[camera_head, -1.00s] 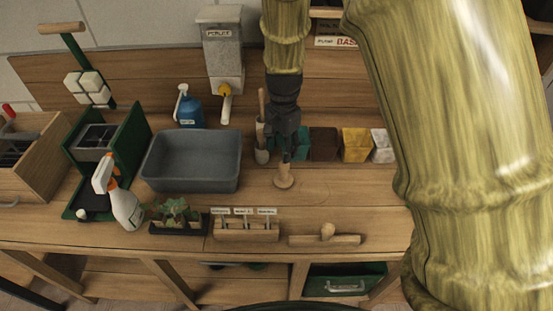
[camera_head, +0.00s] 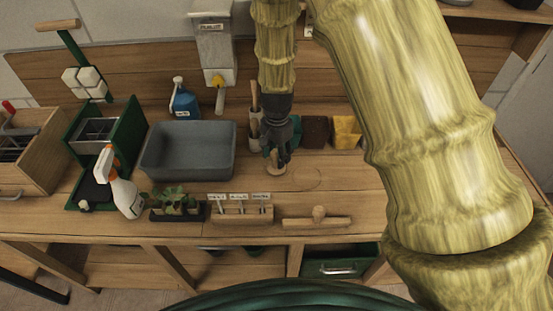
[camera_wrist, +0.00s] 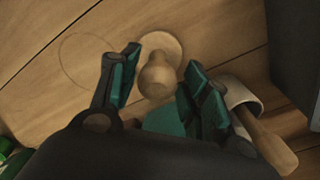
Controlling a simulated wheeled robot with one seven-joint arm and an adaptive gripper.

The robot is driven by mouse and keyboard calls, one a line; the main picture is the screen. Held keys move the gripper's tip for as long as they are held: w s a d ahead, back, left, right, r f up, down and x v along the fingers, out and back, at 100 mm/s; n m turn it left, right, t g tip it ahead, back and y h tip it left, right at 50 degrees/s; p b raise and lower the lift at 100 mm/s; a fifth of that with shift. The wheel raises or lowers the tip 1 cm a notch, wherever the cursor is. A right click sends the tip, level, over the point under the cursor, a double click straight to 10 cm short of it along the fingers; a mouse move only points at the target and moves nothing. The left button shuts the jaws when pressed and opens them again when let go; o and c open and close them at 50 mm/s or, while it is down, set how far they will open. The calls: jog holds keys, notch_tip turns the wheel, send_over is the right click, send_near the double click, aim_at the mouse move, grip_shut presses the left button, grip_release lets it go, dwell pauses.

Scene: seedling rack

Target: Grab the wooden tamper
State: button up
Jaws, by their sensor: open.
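The wooden tamper (camera_head: 277,171) stands on the bench, right of the grey tub. It has a round flat base and a knobbed handle, seen from above in the wrist view (camera_wrist: 158,76). My gripper (camera_head: 277,155) is down over it, and the fingers hide most of the handle in the head view. In the wrist view my gripper (camera_wrist: 162,84) is open, one finger on each side of the knob. Small gaps show between the fingers and the knob, so it is not clamped.
A light cup with a wooden-handled tool (camera_wrist: 240,92) stands close to the right finger. Bags (camera_head: 346,133) stand behind.

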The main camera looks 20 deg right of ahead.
jog(key=shift+s+f, duration=0.3)
jog(key=shift+s, duration=0.45)
jog(key=shift+f+p, duration=0.3)
jog(key=shift+w+f, duration=0.6)
jog(key=shift+f, duration=0.15)
jog(key=shift+s+r, duration=0.3)
jog(key=shift+s, duration=0.05)
jog(key=shift+c, duration=0.9)
jog(key=shift+w+a+f, duration=0.1)
jog(key=shift+w+f, duration=0.05)
grip_shut()
